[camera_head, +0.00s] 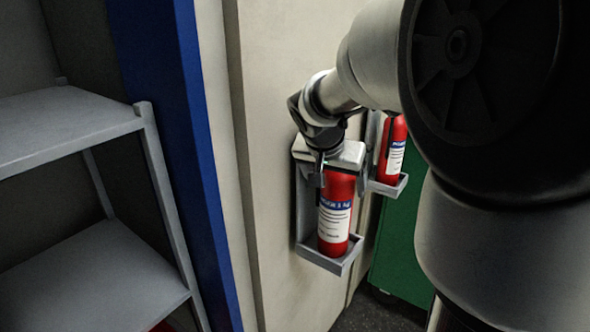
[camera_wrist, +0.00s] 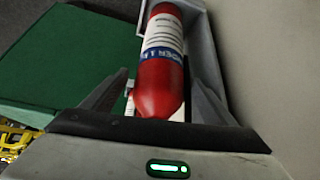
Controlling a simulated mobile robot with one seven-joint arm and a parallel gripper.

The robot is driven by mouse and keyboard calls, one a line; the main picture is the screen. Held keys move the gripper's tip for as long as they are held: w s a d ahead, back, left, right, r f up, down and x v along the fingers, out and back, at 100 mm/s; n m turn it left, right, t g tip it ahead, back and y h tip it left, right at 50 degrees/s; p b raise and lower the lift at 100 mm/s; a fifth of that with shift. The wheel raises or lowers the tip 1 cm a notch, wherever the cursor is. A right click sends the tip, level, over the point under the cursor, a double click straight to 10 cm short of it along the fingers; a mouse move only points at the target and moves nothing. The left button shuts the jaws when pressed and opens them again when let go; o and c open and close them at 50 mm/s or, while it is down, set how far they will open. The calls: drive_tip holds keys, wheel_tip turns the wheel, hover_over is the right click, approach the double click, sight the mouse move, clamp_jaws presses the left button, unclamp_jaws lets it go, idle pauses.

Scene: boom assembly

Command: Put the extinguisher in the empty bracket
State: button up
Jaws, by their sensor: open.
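A red extinguisher (camera_head: 335,215) with a white and blue label stands upright in a grey wall bracket (camera_head: 301,215). Its lower end is inside the bracket's tray. My gripper (camera_head: 322,172) is at the extinguisher's top end and hides its head. In the wrist view, my gripper (camera_wrist: 160,77) is open, with one finger on each side of the red extinguisher (camera_wrist: 160,83). The grey bracket (camera_wrist: 207,55) runs along its right side there. I cannot tell whether the fingers touch it. A second red extinguisher (camera_head: 393,150) sits in another grey bracket (camera_head: 388,188) farther right.
A grey shelf unit (camera_head: 75,115) and a blue post (camera_head: 185,150) stand at the left. The brackets are by a pale wall (camera_head: 270,90). A green cabinet (camera_head: 400,245) is behind at the right. Dark floor (camera_head: 380,312) shows below.

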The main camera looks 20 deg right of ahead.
drive_tip(key=v, duration=1)
drive_tip(key=s+a+f+n+y, duration=0.2)
drive_tip(key=s+a+f+n, duration=0.1)
drive_tip(key=s, duration=0.6)
drive_tip(key=s+a+f+n+y, duration=0.2)
drive_tip(key=s+a+n, duration=0.3)
drive_tip(key=s, duration=0.4)
drive_tip(key=shift+a+f+t+p, duration=0.3)
drive_tip(key=shift+a+f+p, duration=0.1)
drive_tip(key=shift+a+p, duration=0.05)
